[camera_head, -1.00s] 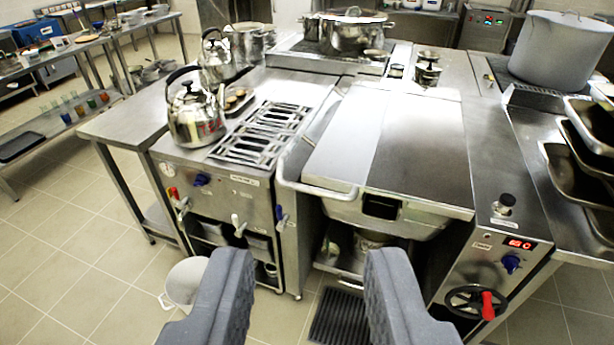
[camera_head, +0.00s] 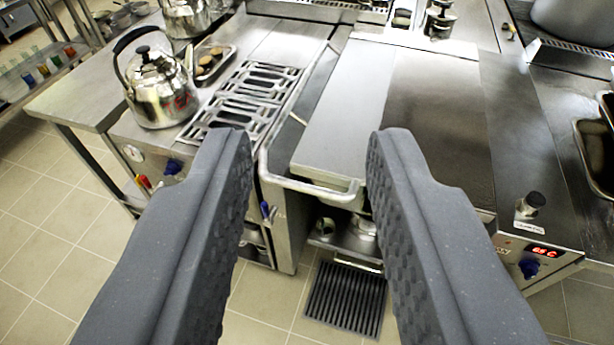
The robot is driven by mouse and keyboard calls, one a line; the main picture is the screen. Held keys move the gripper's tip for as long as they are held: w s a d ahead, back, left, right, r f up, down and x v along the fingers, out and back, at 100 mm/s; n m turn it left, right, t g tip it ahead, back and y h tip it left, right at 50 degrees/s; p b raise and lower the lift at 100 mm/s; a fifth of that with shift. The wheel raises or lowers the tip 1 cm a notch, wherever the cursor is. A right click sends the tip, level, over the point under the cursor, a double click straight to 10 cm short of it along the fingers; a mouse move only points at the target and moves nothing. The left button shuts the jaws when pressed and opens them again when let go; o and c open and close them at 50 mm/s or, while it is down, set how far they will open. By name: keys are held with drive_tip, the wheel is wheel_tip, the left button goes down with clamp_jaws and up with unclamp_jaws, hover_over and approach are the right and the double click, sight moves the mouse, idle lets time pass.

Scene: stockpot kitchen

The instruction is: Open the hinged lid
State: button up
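The hinged lid (camera_head: 342,118) is a flat steel cover on the pan unit in the middle, lying level and shut. A bent metal bar handle (camera_head: 306,188) runs along its left side and round its front left corner. My gripper (camera_head: 310,140) is open and empty, its two dark grey fingers wide apart. In the picture, the front left part of the lid and the bar show between the fingers. The right finger covers part of the lid's front edge. I cannot tell how far the fingertips are from the bar, but no contact shows.
A kettle (camera_head: 160,92) and a small tray (camera_head: 211,62) stand left, by the burner grates (camera_head: 240,100). A control panel with a red display (camera_head: 541,251) is at right. A floor grate (camera_head: 345,298) lies below, with tiled floor around it.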

drive_tip(key=w+d+f+n+t+b, duration=0.2)
drive_tip(key=w+f+n, duration=0.8)
drive_tip(key=w+f, duration=1.6)
wheel_tip(320, 180, down, 29)
drive_tip(key=w+a+n+t+y+b, duration=0.1)
drive_tip(key=n+t+y+b, duration=0.15)
drive_tip(key=n, duration=0.75)
drive_tip(key=b+x, duration=0.1)
drive_tip(key=x, duration=1.3)
drive_tip(key=shift+d+h, duration=0.15)
drive_tip(key=shift+h, duration=0.2)
drive_tip(key=shift+f, duration=0.1)
drive_tip(key=shift+s, duration=0.1)
clamp_jaws()
